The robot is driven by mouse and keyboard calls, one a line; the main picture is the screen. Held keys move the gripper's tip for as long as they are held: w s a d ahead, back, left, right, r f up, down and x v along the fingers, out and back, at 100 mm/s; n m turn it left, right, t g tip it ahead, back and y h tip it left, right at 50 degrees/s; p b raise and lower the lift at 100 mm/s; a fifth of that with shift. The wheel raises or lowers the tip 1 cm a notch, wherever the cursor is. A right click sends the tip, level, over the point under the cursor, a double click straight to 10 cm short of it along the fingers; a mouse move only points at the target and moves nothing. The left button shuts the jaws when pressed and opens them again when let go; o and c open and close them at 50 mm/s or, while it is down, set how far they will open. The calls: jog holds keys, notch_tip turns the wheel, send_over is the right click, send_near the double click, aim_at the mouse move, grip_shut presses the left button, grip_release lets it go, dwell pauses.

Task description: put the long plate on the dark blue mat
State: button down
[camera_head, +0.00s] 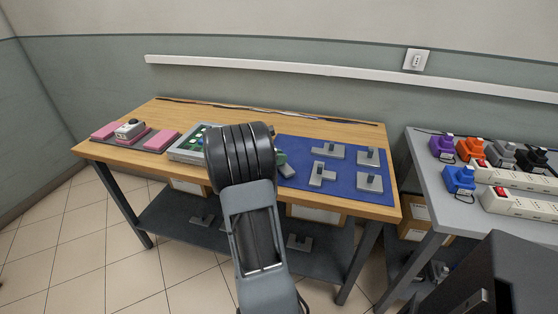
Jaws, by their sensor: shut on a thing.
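The dark blue mat (345,190) lies on the right part of the wooden table. Several grey plates with upright grips stand on it: one at the back (334,153), one at the back right (370,162), one at the front (318,180) and one at the front right (366,185). Another elongated grey piece (288,171), with a dark green part beside it, shows at the mat's left edge, partly behind my arm. I cannot tell for sure which is the long plate, or whether that piece touches the mat. My gripper is hidden behind my arm's black wrist.
A grey tray with green parts (180,152) lies left of my arm. Pink pads (161,141) and a small device (130,129) are at the table's left end. A grey side table (446,200) holds coloured plugs and power strips. The mat's middle has bare room.

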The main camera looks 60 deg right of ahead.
jog(key=shift+f, duration=0.3)
jog(key=shift+f, duration=0.15)
jog(key=c, duration=1.1)
grip_release()
jog(key=shift+o, duration=0.2)
